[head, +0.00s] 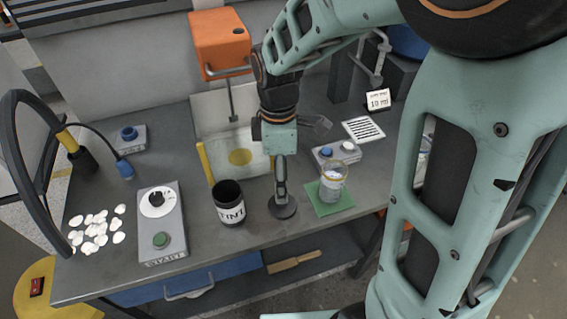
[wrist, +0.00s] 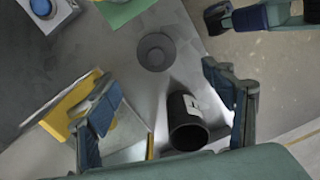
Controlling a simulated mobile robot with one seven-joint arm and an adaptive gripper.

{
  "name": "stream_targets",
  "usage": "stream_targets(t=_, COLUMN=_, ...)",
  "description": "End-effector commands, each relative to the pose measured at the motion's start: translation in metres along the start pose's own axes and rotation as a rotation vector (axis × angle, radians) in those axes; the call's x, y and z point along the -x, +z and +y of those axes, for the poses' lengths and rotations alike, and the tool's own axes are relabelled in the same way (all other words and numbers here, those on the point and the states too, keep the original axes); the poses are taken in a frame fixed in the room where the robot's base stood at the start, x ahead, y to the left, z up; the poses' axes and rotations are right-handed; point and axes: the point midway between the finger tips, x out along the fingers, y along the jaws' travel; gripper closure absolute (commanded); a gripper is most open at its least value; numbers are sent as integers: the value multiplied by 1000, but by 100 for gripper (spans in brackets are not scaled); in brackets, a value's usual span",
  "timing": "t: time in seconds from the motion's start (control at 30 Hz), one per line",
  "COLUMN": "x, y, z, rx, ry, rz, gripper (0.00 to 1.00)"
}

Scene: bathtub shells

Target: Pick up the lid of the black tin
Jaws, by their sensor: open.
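The black tin (head: 229,208) stands upright on the grey bench with a white label. Its dark open mouth shows in the wrist view (wrist: 187,122). A round dark lid (head: 283,207) lies flat on the bench to the right of the tin, apart from it. In the wrist view the lid (wrist: 156,51) is a grey disc with a ring in its middle, beyond my fingertips. My gripper (head: 281,186) points down over the lid's far side, and one finger overlaps the lid in the head view.
A glass beaker (head: 333,182) stands on a green mat (head: 322,208) to the right of the lid. A start box (head: 161,225) and white shells (head: 97,228) are at left. An orange-headed device (head: 221,42) stands behind. The bench's front edge is close to the lid.

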Motion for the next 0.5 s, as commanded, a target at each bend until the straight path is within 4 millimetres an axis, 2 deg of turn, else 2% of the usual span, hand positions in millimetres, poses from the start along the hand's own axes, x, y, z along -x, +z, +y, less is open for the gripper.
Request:
stream_targets(t=0.13, x=-13, y=-4, z=-1, rx=32, ry=2, rz=12, gripper=25)
stream_targets(t=0.3, x=-41, y=-4, z=-1, rx=33, ry=1, rz=12, gripper=25)
stream_targets(t=0.5, x=-58, y=-4, z=0, rx=31, ry=6, rz=13, gripper=25)
